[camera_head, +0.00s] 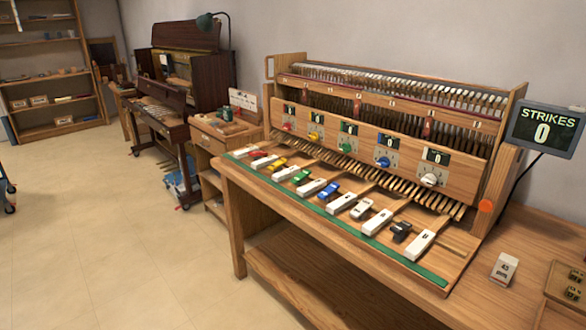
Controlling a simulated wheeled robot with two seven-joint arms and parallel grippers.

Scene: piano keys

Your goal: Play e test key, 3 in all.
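A row of test keys sits on the wooden bench in front of the piano action (380,95). The letters on the keys are too small to read surely, so I cannot tell which is e. The strikes display (542,130) at the right reads 0. The panel (455,180) above the keys has several coloured knobs, each under a small display. Neither of my grippers is in view.
A green strip (345,225) runs along the bench's front edge. A small labelled white block (503,269) and a wooden tray (567,285) lie at the right. A side cabinet (215,135) and an opened piano (185,85) stand at the left. The floor in front is clear.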

